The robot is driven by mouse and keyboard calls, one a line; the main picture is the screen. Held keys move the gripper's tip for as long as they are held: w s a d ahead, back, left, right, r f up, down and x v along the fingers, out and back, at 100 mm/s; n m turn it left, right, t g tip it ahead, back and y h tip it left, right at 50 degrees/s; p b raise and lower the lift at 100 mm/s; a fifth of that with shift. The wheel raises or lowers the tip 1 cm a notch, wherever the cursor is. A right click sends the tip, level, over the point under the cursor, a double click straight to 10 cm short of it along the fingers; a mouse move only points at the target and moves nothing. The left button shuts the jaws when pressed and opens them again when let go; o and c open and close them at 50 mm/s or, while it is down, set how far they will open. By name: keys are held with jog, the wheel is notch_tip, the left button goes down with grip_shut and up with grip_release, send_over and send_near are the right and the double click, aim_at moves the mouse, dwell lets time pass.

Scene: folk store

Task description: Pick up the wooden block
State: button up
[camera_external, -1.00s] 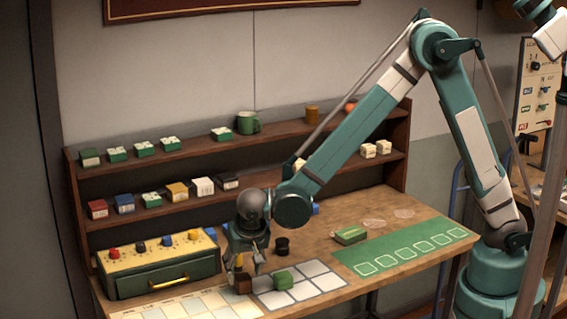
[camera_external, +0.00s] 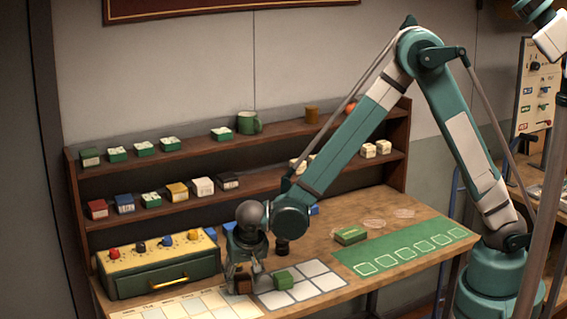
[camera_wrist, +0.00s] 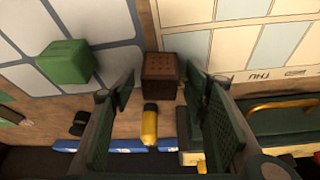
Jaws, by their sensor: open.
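The wooden block, a dark brown cube with small dots on its top, shows in the wrist view (camera_wrist: 160,70). It stands on the bench between the grey-white grid mat and the cream mat. In the external view the block (camera_external: 243,285) is partly hidden by my fingers. My gripper (camera_external: 245,281) is low over the bench at the block. In the wrist view my gripper (camera_wrist: 161,82) is open, with one fingertip at each side of the block and gaps between. I cannot tell how far down the fingers reach beside it.
A green block (camera_external: 283,279) sits on the grid mat (camera_external: 318,284) just right of my gripper. A yellow cylinder (camera_wrist: 149,128) is close to the wooden block. A green box with knobs (camera_external: 165,280) stands at the left. A dark round object (camera_external: 282,247) stands behind.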

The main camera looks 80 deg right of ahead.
jog(key=shift+w+d+f, duration=0.1)
jog(key=shift+d+f, duration=0.05)
jog(key=shift+f, duration=0.25)
jog(key=shift+c, duration=0.6)
jog(key=c, duration=0.9)
